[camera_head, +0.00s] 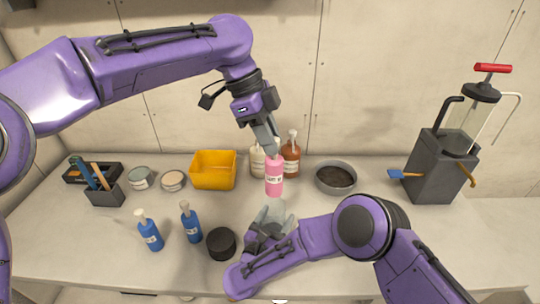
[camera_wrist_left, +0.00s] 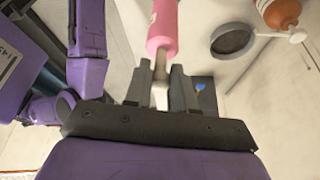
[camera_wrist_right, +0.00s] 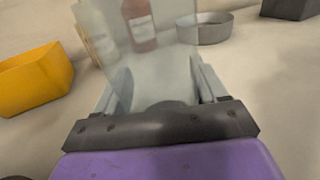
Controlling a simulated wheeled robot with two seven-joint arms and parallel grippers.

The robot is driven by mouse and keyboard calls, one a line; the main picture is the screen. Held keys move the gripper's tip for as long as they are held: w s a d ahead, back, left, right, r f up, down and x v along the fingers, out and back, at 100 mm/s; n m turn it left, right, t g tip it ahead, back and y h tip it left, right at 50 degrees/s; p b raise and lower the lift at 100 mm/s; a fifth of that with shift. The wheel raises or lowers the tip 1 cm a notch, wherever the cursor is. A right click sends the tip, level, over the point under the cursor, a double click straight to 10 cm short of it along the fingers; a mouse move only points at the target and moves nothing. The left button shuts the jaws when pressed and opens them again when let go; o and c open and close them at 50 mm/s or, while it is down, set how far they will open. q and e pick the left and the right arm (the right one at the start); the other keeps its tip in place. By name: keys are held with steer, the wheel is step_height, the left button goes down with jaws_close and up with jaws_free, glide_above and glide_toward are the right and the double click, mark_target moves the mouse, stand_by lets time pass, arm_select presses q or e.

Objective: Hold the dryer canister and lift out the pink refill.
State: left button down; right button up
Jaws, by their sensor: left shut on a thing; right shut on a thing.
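The pink refill (camera_head: 274,178), a bottle with a white label, hangs upright below my left gripper (camera_head: 272,151). That gripper is shut on its pale neck; the left wrist view shows the pink body (camera_wrist_left: 162,35) beyond the fingers (camera_wrist_left: 161,90). My right gripper (camera_head: 266,220) is low over the counter, shut on the clear dryer canister (camera_wrist_right: 150,65). In the head view the canister (camera_head: 271,211) is partly hidden by the fingers, just below the refill. No pink shows inside it in the right wrist view. Whether the refill's bottom fully clears the rim is hard to tell.
A black round lid (camera_head: 221,243) and blue bottles (camera_head: 150,236) stand left of my right gripper. Behind are a yellow bin (camera_head: 213,169), a brown bottle (camera_head: 291,159) and a grey bowl (camera_head: 336,177). A dark pump unit (camera_head: 440,165) stands right.

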steer(key=o, duration=1.3)
steer(key=shift+o, duration=0.2)
arm_select(q)
steer(key=shift+r, duration=0.1)
arm_select(e)
steer(key=v, duration=0.7)
steer(key=shift+s+a, duration=0.15)
steer(key=shift+s, duration=0.05)
